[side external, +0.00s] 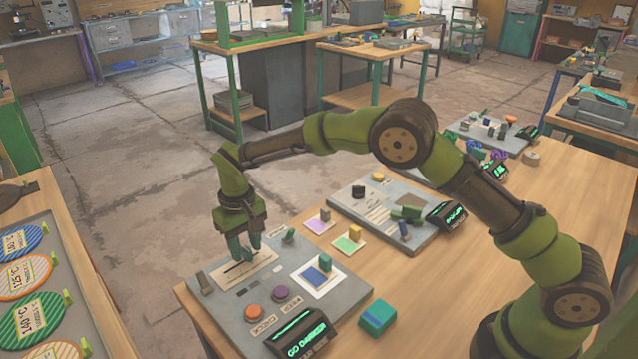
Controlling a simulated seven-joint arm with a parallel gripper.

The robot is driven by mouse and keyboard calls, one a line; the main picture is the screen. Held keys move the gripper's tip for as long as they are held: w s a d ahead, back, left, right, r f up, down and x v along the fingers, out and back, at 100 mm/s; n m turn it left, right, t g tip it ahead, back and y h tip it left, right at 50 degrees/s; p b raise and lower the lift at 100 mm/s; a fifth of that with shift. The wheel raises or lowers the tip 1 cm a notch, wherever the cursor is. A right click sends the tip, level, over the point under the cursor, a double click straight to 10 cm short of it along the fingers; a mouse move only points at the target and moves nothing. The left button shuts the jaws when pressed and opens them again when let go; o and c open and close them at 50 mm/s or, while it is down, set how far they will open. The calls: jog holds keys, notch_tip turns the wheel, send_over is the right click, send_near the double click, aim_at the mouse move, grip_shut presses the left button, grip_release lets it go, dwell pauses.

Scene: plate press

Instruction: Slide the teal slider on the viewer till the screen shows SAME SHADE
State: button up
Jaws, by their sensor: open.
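The viewer is a grey panel (345,287) at the front of the table. Its dark screen (299,337) shows green text that reads GO DARKER. My gripper (244,254) points down over a pale slider plate (262,275) with a dark slot, at the panel's far left part. Its fingers are apart and low, close to the plate. I cannot make out the teal slider's knob apart from the fingers; it may be hidden between or behind them. A blue patch (315,277) on a white card, with a small block on it, lies right of the plate.
An orange button (253,311) and a purple button (280,293) are on the panel. A small green knob (289,236) stands right of my gripper. A teal block (378,317) lies on the table. A second panel (387,255) with small parts stands behind.

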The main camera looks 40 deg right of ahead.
jog(key=shift+c, duration=0.3)
grip_shut()
jog(key=shift+a, duration=1.55)
jog(key=shift+o, duration=0.3)
grip_release()
